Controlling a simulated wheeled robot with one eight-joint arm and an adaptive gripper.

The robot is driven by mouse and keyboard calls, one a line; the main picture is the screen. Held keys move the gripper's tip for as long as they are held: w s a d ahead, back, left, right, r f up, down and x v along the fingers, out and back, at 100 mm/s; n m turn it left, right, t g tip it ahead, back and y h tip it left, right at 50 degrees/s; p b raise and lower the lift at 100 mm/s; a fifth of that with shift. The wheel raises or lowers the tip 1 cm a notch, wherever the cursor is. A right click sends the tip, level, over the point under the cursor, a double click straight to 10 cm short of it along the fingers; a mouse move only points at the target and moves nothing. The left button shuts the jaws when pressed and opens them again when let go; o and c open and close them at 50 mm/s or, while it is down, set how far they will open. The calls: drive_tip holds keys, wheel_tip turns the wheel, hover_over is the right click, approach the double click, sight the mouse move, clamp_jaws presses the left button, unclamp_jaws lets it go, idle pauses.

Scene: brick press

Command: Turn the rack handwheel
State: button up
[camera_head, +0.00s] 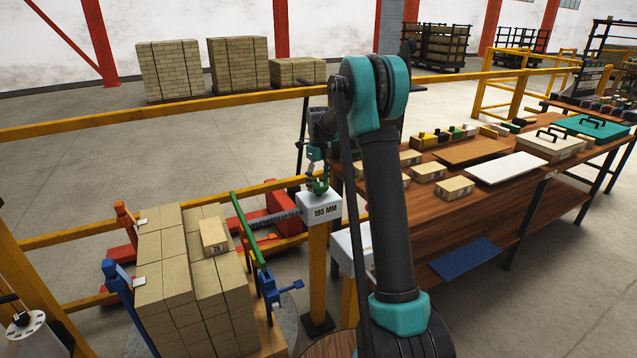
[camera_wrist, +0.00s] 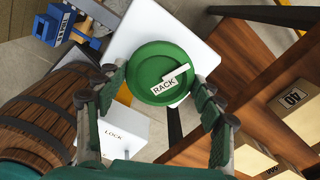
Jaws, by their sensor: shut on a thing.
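The rack handwheel (camera_wrist: 150,58) is a round green dish-shaped wheel labelled RACK, with a pale bar across it, in the upper middle of the wrist view. It sits on top of a white box (camera_wrist: 195,40). My gripper (camera_wrist: 160,75) is shut on the handwheel, with a finger at each side of its rim. In the head view, the gripper (camera_head: 317,178) is low over the white box marked 195 MM (camera_head: 322,208), which stands on a yellow post. There, the gripper largely hides the green handwheel.
A white box marked LOCK (camera_wrist: 115,130) and a wooden barrel (camera_wrist: 40,110) are close by. A brick stack (camera_head: 180,270) stands left, beside a green bar (camera_head: 247,230) and blue clamp (camera_head: 270,288). The wooden bench (camera_head: 430,195) with blocks is right. A yellow rail (camera_head: 200,113) runs behind.

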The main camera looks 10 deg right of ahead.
sight(319, 183)
idle(0.4)
drive_tip(key=o, duration=1.2)
drive_tip(key=shift+c, duration=0.2)
wheel_tip(319, 183, up, 12)
drive_tip(key=s+d+f+n+t, duration=0.1)
drive_tip(key=s+f+n, duration=0.4)
drive_tip(key=s+n, duration=0.4)
drive_tip(key=s+d+f+n+t, duration=0.1)
drive_tip(key=s+f+n, duration=0.5)
drive_tip(key=s, duration=1.2)
drive_tip(key=s+d+f+n+t, duration=0.2)
drive_tip(key=s+f+n, duration=0.3)
drive_tip(key=s+n, duration=0.7)
drive_tip(key=s, duration=0.2)
drive_tip(key=shift+s+f+n, duration=0.3)
drive_tip(key=shift+n, duration=0.1)
